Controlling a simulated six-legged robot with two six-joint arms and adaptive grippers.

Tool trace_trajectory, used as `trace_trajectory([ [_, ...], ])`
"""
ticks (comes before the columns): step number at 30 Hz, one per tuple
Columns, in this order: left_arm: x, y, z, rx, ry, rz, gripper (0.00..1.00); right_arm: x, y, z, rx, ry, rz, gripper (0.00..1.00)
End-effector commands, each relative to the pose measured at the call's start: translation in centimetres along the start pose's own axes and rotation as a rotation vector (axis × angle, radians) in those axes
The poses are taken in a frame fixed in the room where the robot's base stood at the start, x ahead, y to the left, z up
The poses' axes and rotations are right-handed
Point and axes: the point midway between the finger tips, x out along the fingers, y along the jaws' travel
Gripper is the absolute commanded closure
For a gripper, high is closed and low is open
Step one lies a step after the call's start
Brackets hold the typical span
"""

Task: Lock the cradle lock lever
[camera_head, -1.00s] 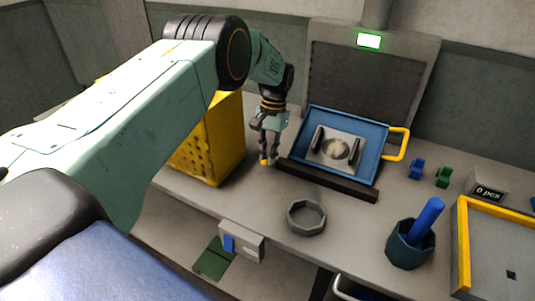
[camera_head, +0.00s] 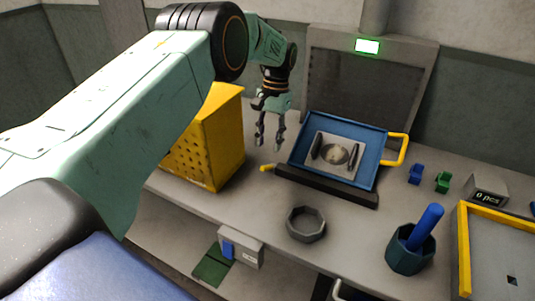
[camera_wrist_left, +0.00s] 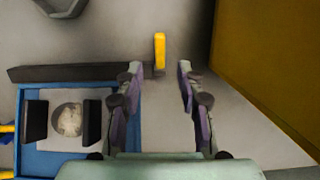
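The lock lever (camera_head: 267,167) is a small yellow bar at the left end of the black cradle bar (camera_head: 325,187). In the left wrist view the lever (camera_wrist_left: 160,50) points away from the gripper, just beyond the fingertips. The blue tray (camera_head: 374,162) sits behind the black bar, holding a plate with a round pale piece between two black blocks. My left gripper (camera_head: 268,144) is open and empty, above and behind the lever. Its spread fingers (camera_wrist_left: 160,72) show in the left wrist view, apart from the lever. My right gripper is not in view.
A yellow perforated crate (camera_head: 218,135) stands close left of the gripper. A grey ring (camera_head: 306,224), a dark cup (camera_head: 408,252) with a blue rod, and a yellow-edged tray (camera_head: 463,250) are nearer the front and right. The bench between crate and ring is clear.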

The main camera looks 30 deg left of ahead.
Motion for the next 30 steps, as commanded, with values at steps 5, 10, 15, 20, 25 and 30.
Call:
trace_trajectory([
  [5, -3.3, 0.0, -0.1, 0.001, 0.002, -0.001, 0.62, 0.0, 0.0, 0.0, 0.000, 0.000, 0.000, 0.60],
  [10, -5.1, 0.0, 0.0, 0.001, 0.001, 0.000, 0.62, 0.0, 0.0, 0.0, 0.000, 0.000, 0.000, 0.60],
  [15, -5.5, 0.0, 0.0, 0.001, 0.000, 0.000, 0.62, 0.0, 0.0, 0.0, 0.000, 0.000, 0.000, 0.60],
  [20, -5.5, 0.0, 0.0, 0.001, -0.001, 0.000, 0.62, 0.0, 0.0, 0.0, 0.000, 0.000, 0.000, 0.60],
  [25, -5.6, 0.1, 0.1, 0.001, -0.001, 0.000, 0.74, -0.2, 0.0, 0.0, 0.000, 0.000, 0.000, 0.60],
  [30, -5.9, 0.2, 0.5, 0.003, 0.001, 0.000, 0.89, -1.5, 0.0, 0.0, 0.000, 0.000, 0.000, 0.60],
])
